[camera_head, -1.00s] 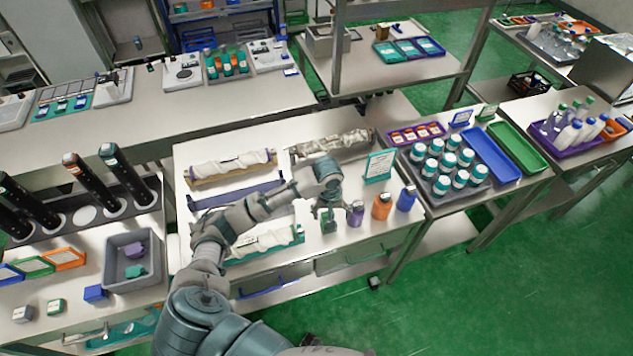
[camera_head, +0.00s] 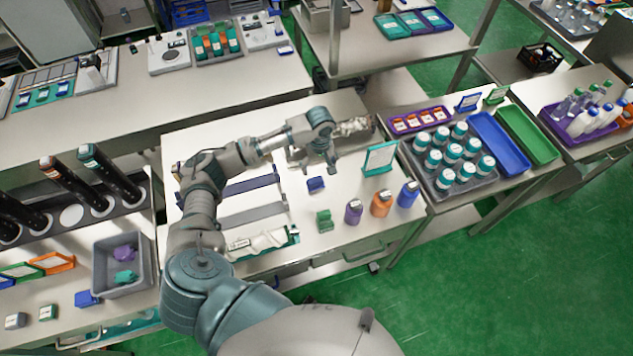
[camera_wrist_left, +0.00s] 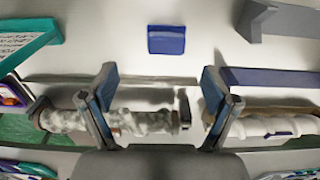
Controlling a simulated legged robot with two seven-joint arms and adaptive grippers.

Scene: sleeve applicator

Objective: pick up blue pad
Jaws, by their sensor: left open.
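My left gripper (camera_head: 322,160) is above the table, just behind the pad in the head view. In the left wrist view its two fingers (camera_wrist_left: 160,80) are spread wide with nothing between them, and the pad lies apart from them, toward the top of the picture. My right gripper is in neither view.
A wrapped roll (camera_wrist_left: 140,121) lies beneath the fingers. Another blue block (camera_head: 87,298) lies on the left table.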

